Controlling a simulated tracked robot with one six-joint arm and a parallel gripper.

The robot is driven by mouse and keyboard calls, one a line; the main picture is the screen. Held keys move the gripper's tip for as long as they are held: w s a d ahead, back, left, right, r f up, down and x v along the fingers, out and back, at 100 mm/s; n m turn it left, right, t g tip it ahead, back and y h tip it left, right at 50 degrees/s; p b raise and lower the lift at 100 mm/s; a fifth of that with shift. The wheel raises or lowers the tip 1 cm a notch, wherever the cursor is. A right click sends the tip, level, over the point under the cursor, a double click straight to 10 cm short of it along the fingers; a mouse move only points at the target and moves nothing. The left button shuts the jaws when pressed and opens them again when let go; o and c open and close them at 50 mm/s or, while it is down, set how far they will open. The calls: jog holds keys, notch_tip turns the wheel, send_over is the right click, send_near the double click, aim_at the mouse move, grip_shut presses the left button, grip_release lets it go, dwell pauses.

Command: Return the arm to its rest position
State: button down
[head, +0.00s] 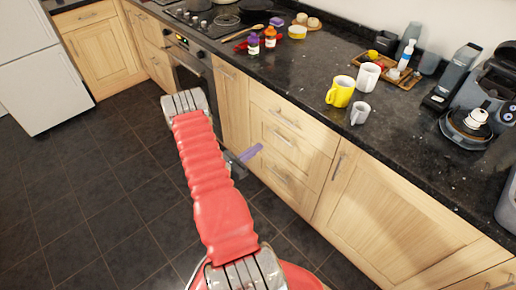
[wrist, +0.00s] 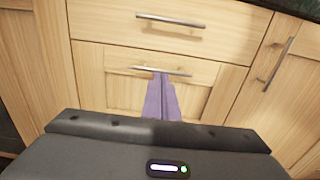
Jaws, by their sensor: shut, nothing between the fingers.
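My gripper (head: 257,149) shows in the head view as a short purple piece beyond my red-sleeved arm, in front of the wooden drawers. In the wrist view, its two purple fingers (wrist: 160,78) lie together with nothing between them. They point at the drawer front, and their tips overlap the lower drawer handle (wrist: 148,70) in the picture. I cannot tell whether they touch it. My arm is raised and bent over the dark tiled floor, and its red sleeve hides part of the gripper's mount.
A black granite counter (head: 300,75) runs above the cabinets, with a yellow mug (head: 340,92), a white mug (head: 368,77), a grey mug (head: 360,113) and a coffee machine (head: 480,112). An oven (head: 190,75) and a white fridge (head: 42,75) stand left. Floor (head: 75,190) at left is clear.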

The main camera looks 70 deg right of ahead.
jog(key=shift+f, duration=0.1)
dwell(0.5)
jog(key=s+a+m+g+y, duration=0.4)
jog(key=s+a+m+y, duration=0.3)
jog(key=a, duration=0.3)
jog(key=w+a+r+m+t+y, duration=0.25)
jog(key=w+a+r, duration=0.25)
jog(key=a+r, duration=0.4)
jog(key=w+a+r+m+t+y, duration=0.25)
jog(key=w+a+r+t, duration=0.35)
jog(key=a, duration=0.5)
jog(key=w+a+r+m+t+y, duration=0.2)
jog(key=w+a+r+m, duration=0.15)
jog(key=a+r, duration=0.55)
jog(key=a+r+n+t+y, duration=0.2)
jog(key=a+r+t, duration=0.5)
jog(key=a+r, duration=0.7)
jog(key=shift+w+a+r+n, duration=0.3)
jog(key=shift+a+n, duration=0.15)
jog(key=shift+a, duration=0.75)
